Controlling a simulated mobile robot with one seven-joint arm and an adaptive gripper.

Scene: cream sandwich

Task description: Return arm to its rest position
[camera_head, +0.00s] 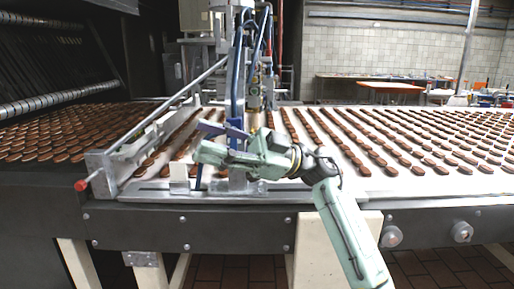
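My pale green arm rises from the lower right and bends left over the front edge of the conveyor (400,205). Its end, with my gripper (205,152), is in front of the metal machine frame at the conveyor's left-centre. Dark blue parts show above and below that end. I cannot make out the fingertips or whether they are apart. Nothing is clearly seen held. Rows of brown biscuits (375,135) lie on the pale belt behind and to the right of my arm.
An upright machine with blue hoses (238,80) stands close behind my gripper. More biscuits (60,140) lie at left. An orange-topped table (392,87) stands at the back by the tiled wall.

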